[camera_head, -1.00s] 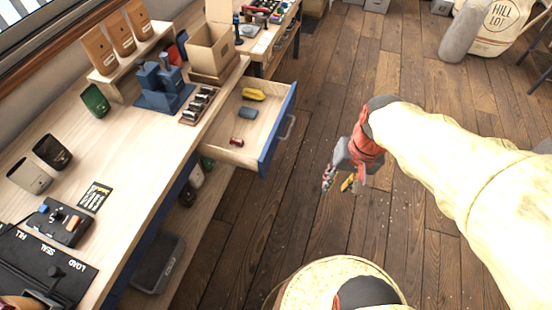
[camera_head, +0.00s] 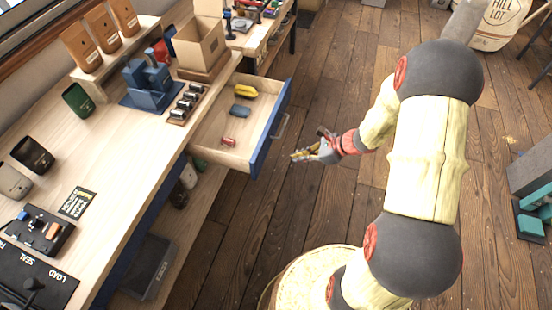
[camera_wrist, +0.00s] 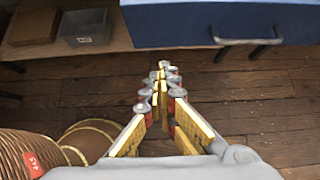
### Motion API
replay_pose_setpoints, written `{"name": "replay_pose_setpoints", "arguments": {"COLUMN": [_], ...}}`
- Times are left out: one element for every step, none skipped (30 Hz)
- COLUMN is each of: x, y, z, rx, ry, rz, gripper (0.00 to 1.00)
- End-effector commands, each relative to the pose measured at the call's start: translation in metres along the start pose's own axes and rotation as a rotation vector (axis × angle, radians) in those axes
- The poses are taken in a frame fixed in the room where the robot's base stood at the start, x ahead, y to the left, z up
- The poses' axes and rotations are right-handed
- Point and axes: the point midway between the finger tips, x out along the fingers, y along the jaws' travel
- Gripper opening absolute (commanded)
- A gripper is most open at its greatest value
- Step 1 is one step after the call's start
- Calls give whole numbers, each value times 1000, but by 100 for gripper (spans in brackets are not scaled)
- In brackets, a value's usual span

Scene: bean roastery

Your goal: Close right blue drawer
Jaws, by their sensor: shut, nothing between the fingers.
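The blue drawer (camera_head: 272,128) stands open from the workbench, its blue front facing right with a grey bar handle (camera_head: 280,126). Inside lie a yellow item, a blue-grey item and a small red item. My gripper (camera_head: 298,155) is shut and empty, to the right of the drawer front and apart from it. In the wrist view the drawer front (camera_wrist: 180,26) and its handle (camera_wrist: 247,41) show at the top, beyond my gripper's fingers (camera_wrist: 163,80).
The workbench (camera_head: 130,160) holds a blue stand (camera_head: 148,85), an open cardboard box (camera_head: 200,42) and several cups. A grey bin (camera_head: 146,265) sits on the lower shelf. A round-topped container (camera_head: 305,280) stands at the bottom. Wooden floor (camera_head: 330,75) is clear right of the drawer.

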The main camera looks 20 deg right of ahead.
Motion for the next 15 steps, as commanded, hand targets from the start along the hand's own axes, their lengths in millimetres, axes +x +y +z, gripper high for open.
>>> {"name": "replay_pose_setpoints", "arguments": {"x": [4,7,12,17,22,29,35,41,49,55,61,69,75,81,89], "y": [0,0,1,1,1,2,2,2,2,2,2,2,2,2,2], "z": [0,-1,-1,-2,-2,-2,-2,-2,-2,-2,-2,-2,-3,-2,-2], "rx": [1,1,1,1,1,0,0,-1,-3,-3,-4,-3,-3,-3,-3], "ry": [0,0,1,1,1,2,1,1,1,1,1,2,2,2,1], "rz": [2,2,3,3,4,5,5,5,5,5,5,5,5,5,5], "gripper": [0,0,0,0,0,0,0,0,0,0,0,0,0,0,0]}}
